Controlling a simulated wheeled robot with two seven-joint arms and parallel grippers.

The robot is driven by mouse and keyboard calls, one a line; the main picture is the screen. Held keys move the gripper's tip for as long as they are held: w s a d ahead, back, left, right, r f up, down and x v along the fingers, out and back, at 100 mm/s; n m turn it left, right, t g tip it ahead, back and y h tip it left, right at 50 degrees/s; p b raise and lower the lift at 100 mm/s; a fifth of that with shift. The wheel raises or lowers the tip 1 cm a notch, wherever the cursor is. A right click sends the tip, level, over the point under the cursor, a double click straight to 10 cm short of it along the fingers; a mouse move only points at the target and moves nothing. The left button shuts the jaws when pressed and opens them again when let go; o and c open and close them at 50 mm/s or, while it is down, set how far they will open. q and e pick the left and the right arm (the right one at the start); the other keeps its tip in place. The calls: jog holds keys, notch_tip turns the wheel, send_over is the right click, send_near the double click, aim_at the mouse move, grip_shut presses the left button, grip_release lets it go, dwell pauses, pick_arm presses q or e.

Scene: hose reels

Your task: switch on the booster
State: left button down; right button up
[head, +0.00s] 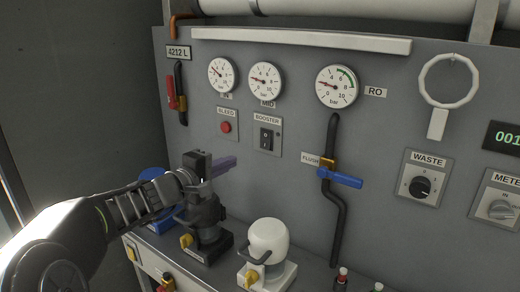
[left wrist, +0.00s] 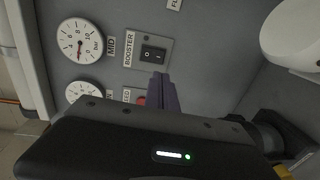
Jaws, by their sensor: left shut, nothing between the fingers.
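The booster switch (head: 266,138) is a black rocker on a light plate labelled BOOSTER, on the grey panel below the MID gauge. It also shows in the left wrist view (left wrist: 153,53), with 0 and I marks; I cannot tell which side is pressed in. My left gripper (head: 234,160) is shut and empty, its purple-grey fingers pointing at the panel, below and left of the switch in the head view. In the left wrist view its fingertips (left wrist: 162,76) appear close beside the switch plate, with no clear contact. My right gripper is not in view.
A red BLEED button (head: 226,127) sits left of the switch, partly hidden behind the fingers in the left wrist view. A blue FLUSH lever (head: 340,179) on a black pipe is to the right. A white-domed unit (head: 269,241) and a dark pump (head: 207,240) stand below.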

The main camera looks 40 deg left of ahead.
aim_at(265, 147)
pick_arm(q)
jog(key=w+p, duration=0.1)
jog(key=w, duration=0.3)
jog(key=w+f+p, duration=0.1)
jog(key=w, duration=0.4)
jog(key=w+f+p, duration=0.1)
jog(key=w+p, duration=0.1)
jog(key=w, duration=0.3)
jog(key=shift+a, duration=0.15)
